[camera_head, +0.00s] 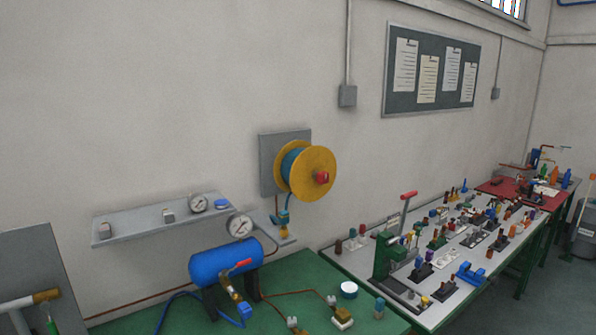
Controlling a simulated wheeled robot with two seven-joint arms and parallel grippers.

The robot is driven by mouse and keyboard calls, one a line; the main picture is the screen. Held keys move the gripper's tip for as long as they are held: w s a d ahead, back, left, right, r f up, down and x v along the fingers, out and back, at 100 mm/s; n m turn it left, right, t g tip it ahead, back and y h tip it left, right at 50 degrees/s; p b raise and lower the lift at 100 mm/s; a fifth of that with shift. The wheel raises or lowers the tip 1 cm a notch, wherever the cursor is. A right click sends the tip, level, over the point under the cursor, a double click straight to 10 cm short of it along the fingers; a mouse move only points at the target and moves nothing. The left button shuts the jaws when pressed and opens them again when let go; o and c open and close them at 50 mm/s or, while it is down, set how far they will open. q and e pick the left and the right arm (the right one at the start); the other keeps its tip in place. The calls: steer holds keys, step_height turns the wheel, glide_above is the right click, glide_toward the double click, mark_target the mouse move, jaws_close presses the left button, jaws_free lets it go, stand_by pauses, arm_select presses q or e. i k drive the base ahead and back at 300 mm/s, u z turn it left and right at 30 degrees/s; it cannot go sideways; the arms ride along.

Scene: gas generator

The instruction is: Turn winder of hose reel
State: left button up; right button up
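The hose reel (308,160) is a yellow spool wound with blue hose, fixed to a grey plate (268,165) on the wall near the middle of the view. A red knob (322,177), which looks like the winder, sticks out from the reel's front face. Blue hose hangs below the reel toward a small blue and yellow fitting (283,218). Neither of my grippers shows in the head view, and nothing touches the reel.
A green table below the reel holds a blue tank (226,262) with a red-handled valve and gauge (239,225). A grey shelf (155,228) juts out at left. A table (345,262) crowded with small parts runs right. Space before the reel looks clear.

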mark_target(322, 178)
steer(key=z, duration=2.05)
steer(key=i, duration=1.5)
steer(key=u, duration=1.6)
